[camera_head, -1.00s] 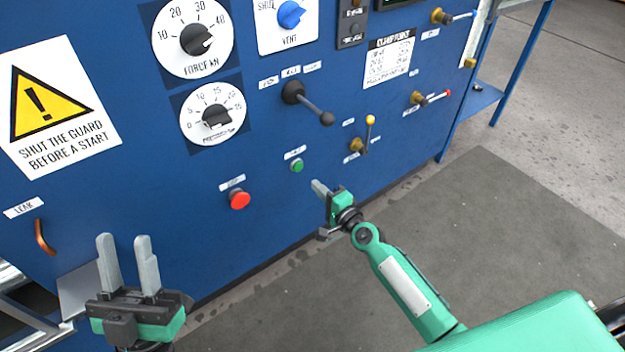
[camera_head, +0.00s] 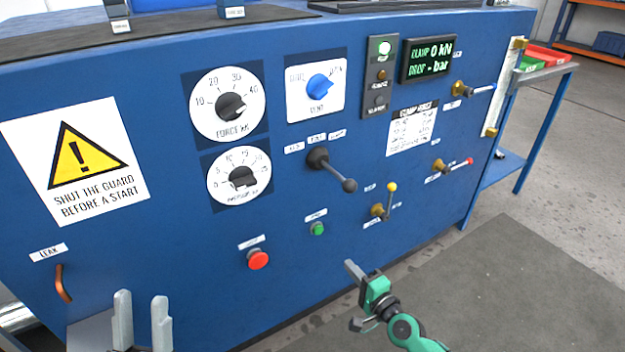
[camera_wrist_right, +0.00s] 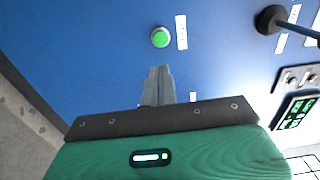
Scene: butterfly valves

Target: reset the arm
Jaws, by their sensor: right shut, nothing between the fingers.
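My right gripper (camera_head: 352,270) is shut and empty in the head view, in front of the lower part of the blue panel (camera_head: 330,270). Its fingers also show together in the right wrist view (camera_wrist_right: 158,85), just below the green button (camera_wrist_right: 160,37) and apart from it in the picture. The green button shows in the head view (camera_head: 317,229) too, up and left of that gripper. My left gripper (camera_head: 142,305) is at the lower left of the head view, its two upright fingers apart with nothing between them. Its base is cut off by the frame edge.
The panel carries a red button (camera_head: 258,260), a black-knobbed lever (camera_head: 335,172), a yellow-tipped lever (camera_head: 389,202), dials, brass valves and a copper handle (camera_head: 62,284). A blue-framed stand (camera_head: 540,125) is at right. The grey floor is open.

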